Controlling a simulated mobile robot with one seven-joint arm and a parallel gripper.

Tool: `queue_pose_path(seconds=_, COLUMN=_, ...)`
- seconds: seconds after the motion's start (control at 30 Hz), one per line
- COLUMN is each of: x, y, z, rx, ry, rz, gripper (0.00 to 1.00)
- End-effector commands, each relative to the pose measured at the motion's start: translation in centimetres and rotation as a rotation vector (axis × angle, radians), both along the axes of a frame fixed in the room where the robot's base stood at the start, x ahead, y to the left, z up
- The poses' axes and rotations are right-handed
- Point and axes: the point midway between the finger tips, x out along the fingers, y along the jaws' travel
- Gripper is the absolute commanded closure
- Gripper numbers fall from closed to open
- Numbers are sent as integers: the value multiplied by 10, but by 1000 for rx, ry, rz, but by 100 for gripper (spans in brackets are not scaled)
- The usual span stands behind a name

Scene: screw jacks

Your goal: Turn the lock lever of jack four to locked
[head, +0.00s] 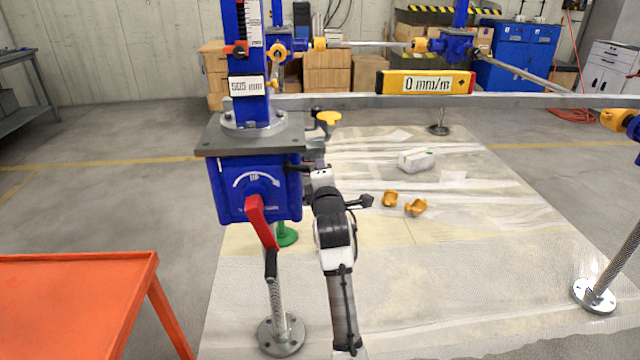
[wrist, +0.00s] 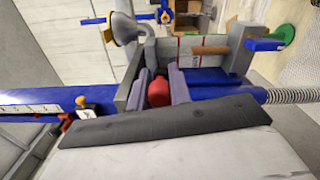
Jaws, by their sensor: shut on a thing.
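A blue jack (head: 256,187) stands close at the left in the head view; I cannot read a jack number on it. My gripper (head: 308,168) is at the right side of its body, below the grey top plate. In the wrist view my gripper (wrist: 159,86) has its two grey fingers closed on a small red end piece (wrist: 158,93), which looks like the lock lever's handle. The fingers and the dark palm hide most of the lever, so its angle is unclear. A grey housing (wrist: 194,48) with thin coloured marks lies just beyond the fingers.
A yellow knob (head: 328,117) sticks out right of the top plate, above my gripper. A yellow level (head: 426,83) reads 0 mm/m on the long beam. An orange table (head: 80,285) stands at the lower left.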

Motion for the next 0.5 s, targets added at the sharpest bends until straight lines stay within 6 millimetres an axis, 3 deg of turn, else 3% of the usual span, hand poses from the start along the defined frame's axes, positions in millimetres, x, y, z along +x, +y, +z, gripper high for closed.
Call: queue_pose_path(seconds=0.5, x=0, y=0, z=9, rx=-152, ry=7, rz=2, gripper=100)
